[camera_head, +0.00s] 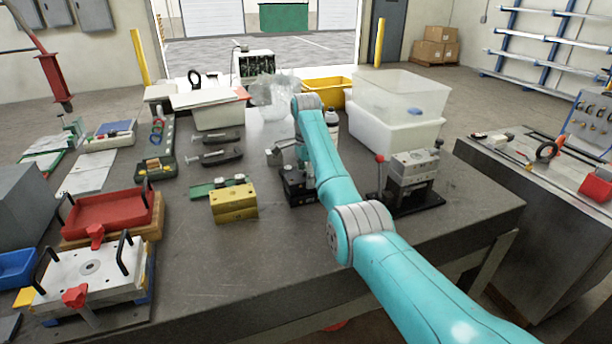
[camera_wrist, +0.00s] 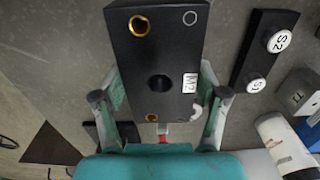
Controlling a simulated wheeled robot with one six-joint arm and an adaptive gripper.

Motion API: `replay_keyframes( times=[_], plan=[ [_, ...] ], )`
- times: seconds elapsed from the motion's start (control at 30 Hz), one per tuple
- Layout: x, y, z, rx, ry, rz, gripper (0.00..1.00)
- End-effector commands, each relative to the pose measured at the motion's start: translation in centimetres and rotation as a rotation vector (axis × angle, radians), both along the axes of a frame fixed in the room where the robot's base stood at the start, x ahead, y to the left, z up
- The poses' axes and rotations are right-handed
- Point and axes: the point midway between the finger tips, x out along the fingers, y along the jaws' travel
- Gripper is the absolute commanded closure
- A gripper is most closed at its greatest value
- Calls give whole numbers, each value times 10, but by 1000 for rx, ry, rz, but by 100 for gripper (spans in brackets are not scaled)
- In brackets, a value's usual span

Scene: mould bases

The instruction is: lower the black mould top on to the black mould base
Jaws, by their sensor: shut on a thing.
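The black mould top (camera_wrist: 178,52), a block with two brass-ringed holes, a dark centre hole and an "M2" label, fills the upper middle of the wrist view. My gripper (camera_wrist: 160,84) has one finger on each side of it and is shut on it. I cannot tell there where the top ends and the base begins. In the wrist view the top hides most of what lies beneath.
A yellow block (camera_head: 234,203) stands just left. A clamped grey mould (camera_head: 413,170) with a red-knobbed lever stands right. White bins (camera_head: 392,132) are behind. A black bar (camera_wrist: 262,50) marked S1 and S2 lies right of the top. The front middle of the bench is clear.

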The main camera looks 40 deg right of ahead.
Motion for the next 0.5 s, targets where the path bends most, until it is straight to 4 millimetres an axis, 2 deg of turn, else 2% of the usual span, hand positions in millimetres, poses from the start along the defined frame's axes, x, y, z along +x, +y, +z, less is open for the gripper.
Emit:
replay_keyframes(
  times=[0.33,0.37,0.43,0.47,0.5],
  plan=[
    [1,0,1,-1,-3,0,97],
    [1,0,1,-1,-3,0,22],
    [1,0,0,-1,-3,0,5],
    [0,0,0,-1,-3,0,0],
    [0,0,0,-1,-2,0,0]
  ],
)
